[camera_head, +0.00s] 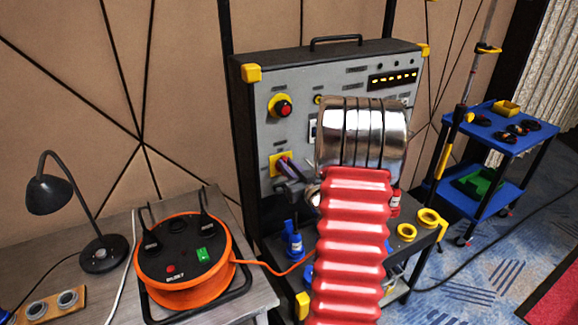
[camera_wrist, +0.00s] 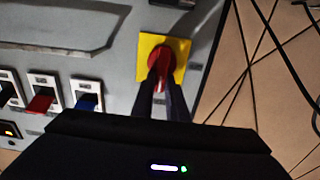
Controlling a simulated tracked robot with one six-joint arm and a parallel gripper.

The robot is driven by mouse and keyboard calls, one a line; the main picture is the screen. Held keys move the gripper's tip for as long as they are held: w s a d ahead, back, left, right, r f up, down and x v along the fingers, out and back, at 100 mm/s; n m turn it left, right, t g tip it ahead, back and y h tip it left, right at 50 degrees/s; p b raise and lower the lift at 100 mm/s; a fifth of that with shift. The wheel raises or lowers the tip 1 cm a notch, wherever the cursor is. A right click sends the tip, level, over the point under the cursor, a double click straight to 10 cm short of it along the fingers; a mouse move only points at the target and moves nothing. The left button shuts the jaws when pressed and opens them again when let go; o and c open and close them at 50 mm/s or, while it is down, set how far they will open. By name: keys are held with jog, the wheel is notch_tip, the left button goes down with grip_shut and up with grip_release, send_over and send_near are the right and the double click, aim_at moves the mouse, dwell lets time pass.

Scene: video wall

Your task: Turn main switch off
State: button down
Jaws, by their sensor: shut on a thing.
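The main switch is a red rotary knob (camera_wrist: 168,59) on a yellow square plate (camera_wrist: 148,45), set in the grey panel. In the head view its yellow plate (camera_head: 275,160) sits at the panel's lower left, partly covered by my fingers. My gripper (camera_wrist: 159,84) is shut on the knob's red handle, with one dark finger on each side. The fingers also show in the head view (camera_head: 287,170), reaching to the switch from the right. The handle points towards my gripper in the wrist view, slightly tilted. My red and silver arm hides the panel's middle.
A red emergency button (camera_head: 283,107) on a yellow base is above the switch. Red (camera_wrist: 42,104) and blue (camera_wrist: 87,102) toggles are beside it in the wrist view. An orange cable reel (camera_head: 181,296) and lamp (camera_head: 52,190) stand left; a blue cart (camera_head: 478,133) stands right.

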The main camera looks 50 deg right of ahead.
jog(key=shift+s+d, duration=0.1)
jog(key=shift+d, duration=0.05)
jog(key=shift+a+n, duration=0.2)
jog(key=shift+n, duration=0.1)
jog(key=n, duration=0.4)
jog(key=a+f+n, duration=0.1)
jog(key=n, duration=0.3)
jog(key=w+a+n, duration=0.1)
jog(key=n, duration=0.3)
jog(key=shift+a+f, duration=0.1)
jog(key=shift+f, duration=0.2)
jog(key=n, duration=0.2)
jog(key=f+n, duration=0.1)
jog(key=n, duration=0.2)
jog(key=shift+a, duration=0.15)
jog(key=shift+f+n, duration=0.1)
jog(key=shift+n, duration=0.2)
